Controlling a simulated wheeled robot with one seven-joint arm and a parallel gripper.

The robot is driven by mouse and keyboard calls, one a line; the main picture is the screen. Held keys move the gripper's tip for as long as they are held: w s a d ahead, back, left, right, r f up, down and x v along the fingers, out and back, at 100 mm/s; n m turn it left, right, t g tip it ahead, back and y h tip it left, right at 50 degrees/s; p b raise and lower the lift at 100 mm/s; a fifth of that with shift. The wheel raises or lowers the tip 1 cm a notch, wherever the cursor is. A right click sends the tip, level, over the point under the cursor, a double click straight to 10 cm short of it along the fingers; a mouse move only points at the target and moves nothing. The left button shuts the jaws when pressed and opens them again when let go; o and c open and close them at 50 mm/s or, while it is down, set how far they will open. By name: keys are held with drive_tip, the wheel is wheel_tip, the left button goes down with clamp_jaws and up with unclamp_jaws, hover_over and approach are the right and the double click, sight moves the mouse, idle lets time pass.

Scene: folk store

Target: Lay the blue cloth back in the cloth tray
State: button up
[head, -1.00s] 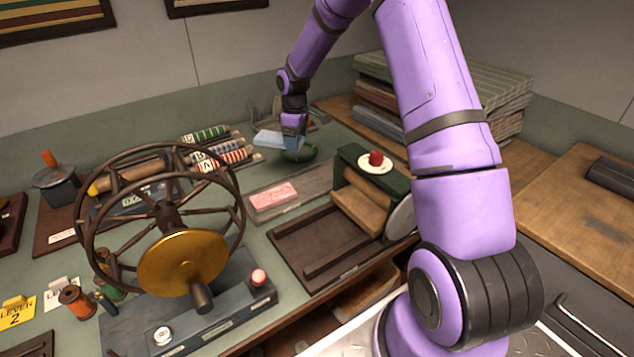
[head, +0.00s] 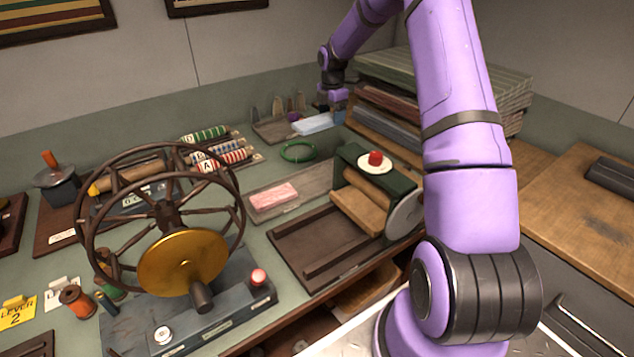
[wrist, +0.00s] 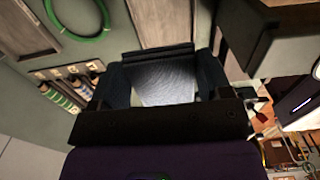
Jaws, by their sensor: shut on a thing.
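The blue cloth (head: 313,124) is a pale blue folded slab at the back of the bench in the head view. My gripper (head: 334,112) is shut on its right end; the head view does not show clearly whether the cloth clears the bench. In the wrist view the cloth (wrist: 165,84) shows pale between the dark fingers. A long shallow wooden tray (head: 312,181), apparently the cloth tray, lies in front and left of my gripper. A pink cloth (head: 273,196) lies in its left part, and its right part looks bare.
A green ring (head: 298,151) lies between the cloth and the tray. A small rack (head: 268,131) with upright cones stands left of the cloth. Stacked boards (head: 385,125) rise close right of my gripper. A green roller press (head: 375,180) stands at the tray's right end.

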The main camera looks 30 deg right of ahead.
sight(329, 176)
wheel_tip(329, 176, down, 22)
drive_tip(key=shift+w+f, duration=0.1)
drive_tip(key=shift+f, duration=0.05)
idle(0.4)
drive_tip(key=o, duration=1)
drive_tip(key=shift+f, duration=0.1)
